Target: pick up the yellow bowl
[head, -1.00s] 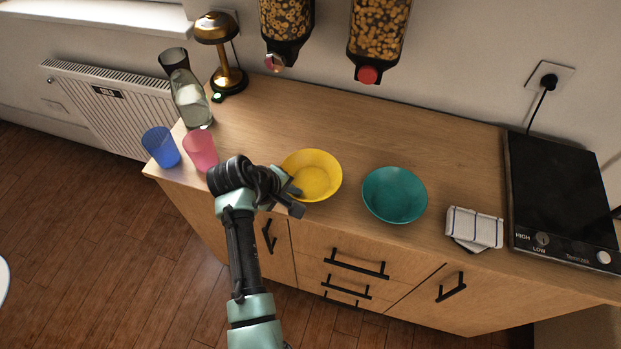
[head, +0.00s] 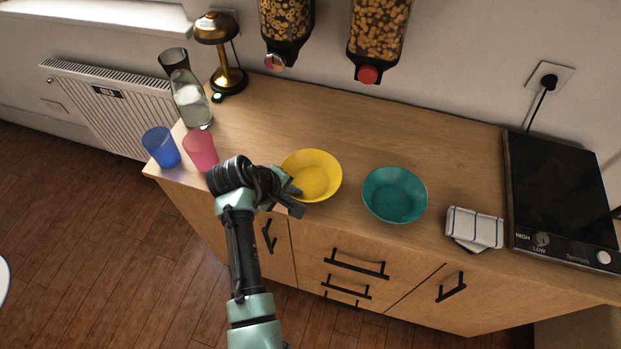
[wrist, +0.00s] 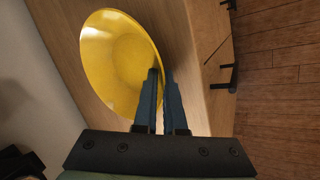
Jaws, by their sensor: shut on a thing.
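The yellow bowl (head: 314,174) stands upright on the wooden counter, left of the teal bowl (head: 394,194). My gripper (head: 293,199) is at its near left rim. In the wrist view my gripper (wrist: 162,76) has its two fingers close together on the edge of the yellow bowl (wrist: 118,60), one finger inside the rim and one outside. It is shut on the bowl's rim. In the head view the fingers partly hide that part of the rim. I cannot see any gap between the bowl and the counter.
A pink cup (head: 201,150) and a blue cup (head: 161,147) stand left of my gripper, near the counter's end. A glass carafe (head: 190,99) and a lamp (head: 221,52) are behind. A folded cloth (head: 474,229) and a hob (head: 562,197) lie right. The counter behind the bowls is clear.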

